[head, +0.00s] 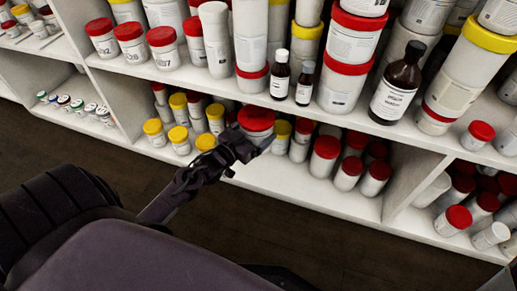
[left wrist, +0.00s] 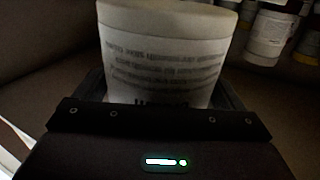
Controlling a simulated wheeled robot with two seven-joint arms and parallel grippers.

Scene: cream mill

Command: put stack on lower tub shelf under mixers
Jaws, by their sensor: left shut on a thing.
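My left gripper (head: 246,148) is at the front edge of the lower shelf (head: 290,183), shut on a tub with a red lid (head: 256,118). In the left wrist view the held tub (left wrist: 165,65) is white with a printed label and fills the space between the fingers. Its lower part is hidden by the gripper, and I cannot tell how many pieces make up the stack. Tubs with yellow lids (head: 179,136) stand on the lower shelf to the left of the gripper, and red-lidded tubs (head: 325,154) to its right. My right gripper is not in view.
The upper shelf (head: 225,84) overhangs the lower one and is crowded with tubs and brown bottles (head: 396,85). An upright divider (head: 405,190) bounds the lower bay on the right. A bare strip runs along the lower shelf's front. Dark floor (head: 310,240) lies before it.

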